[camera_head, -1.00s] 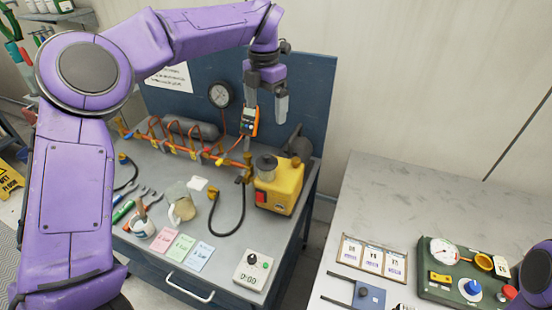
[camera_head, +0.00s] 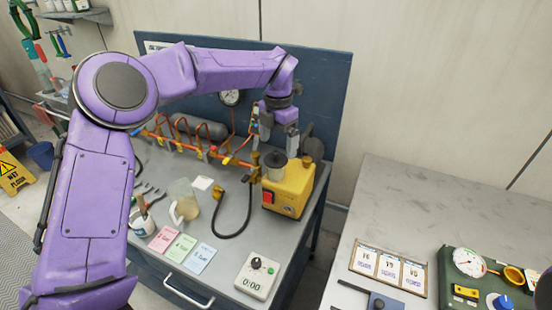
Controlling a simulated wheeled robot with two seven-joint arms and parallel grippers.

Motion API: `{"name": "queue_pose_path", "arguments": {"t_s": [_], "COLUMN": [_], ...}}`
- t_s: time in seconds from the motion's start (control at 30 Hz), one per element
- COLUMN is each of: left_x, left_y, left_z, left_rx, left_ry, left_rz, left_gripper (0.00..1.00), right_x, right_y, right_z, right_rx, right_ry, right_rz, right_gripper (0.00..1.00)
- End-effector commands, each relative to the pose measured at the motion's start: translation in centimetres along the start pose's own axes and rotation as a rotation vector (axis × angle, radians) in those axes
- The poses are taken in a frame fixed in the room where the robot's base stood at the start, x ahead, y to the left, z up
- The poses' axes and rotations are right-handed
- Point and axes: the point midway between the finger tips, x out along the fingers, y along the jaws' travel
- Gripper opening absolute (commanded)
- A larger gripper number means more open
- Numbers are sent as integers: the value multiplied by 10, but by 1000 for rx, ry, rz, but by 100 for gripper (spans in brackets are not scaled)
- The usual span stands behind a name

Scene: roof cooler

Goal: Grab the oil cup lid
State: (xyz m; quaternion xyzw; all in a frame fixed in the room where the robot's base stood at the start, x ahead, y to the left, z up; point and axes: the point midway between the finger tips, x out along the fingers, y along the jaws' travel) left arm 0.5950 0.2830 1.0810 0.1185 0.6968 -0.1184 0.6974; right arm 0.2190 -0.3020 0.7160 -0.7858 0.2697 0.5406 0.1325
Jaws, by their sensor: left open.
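The yellow pump (camera_head: 290,192) stands at the right end of the workbench. A small clear cup with a dark round lid (camera_head: 275,158) sits on its top left; I take this for the oil cup lid. My left gripper (camera_head: 279,138) points down from above, open and empty. Its fingertips are just over the lid, and in this view they look apart from it. I cannot tell the exact gap. My right gripper is not in view; only a dark part of that arm shows at the right edge.
Copper pipes with valves (camera_head: 190,140) run left of the pump, and a black hose (camera_head: 238,225) curves beside it. A clear jug (camera_head: 184,202), coloured cards (camera_head: 181,247) and a timer box (camera_head: 257,276) lie on the bench. A second table (camera_head: 400,205) stands at the right.

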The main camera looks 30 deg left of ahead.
Motion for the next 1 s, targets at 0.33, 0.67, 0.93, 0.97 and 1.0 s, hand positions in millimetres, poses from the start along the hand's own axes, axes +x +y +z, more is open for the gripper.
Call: {"name": "queue_pose_path", "arguments": {"t_s": [0.33, 0.67, 0.93, 0.97, 1.0], "left_x": [42, 42, 41, 40, 38], "left_y": [6, 6, 6, 6, 6], "left_z": [-2, -2, -2, -2, -2], "left_rx": [-1, -1, -1, -1, -1], "left_ry": [2, 2, 2, 1, 0], "left_rz": [-2, -1, -1, -1, 0], "left_gripper": [100, 42, 42, 42, 42], "right_x": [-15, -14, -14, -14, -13], "right_y": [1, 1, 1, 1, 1], "right_z": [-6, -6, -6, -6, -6], "right_rx": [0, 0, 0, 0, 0], "right_ry": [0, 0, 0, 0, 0], "right_rz": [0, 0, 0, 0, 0], "right_gripper": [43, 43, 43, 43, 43]}}
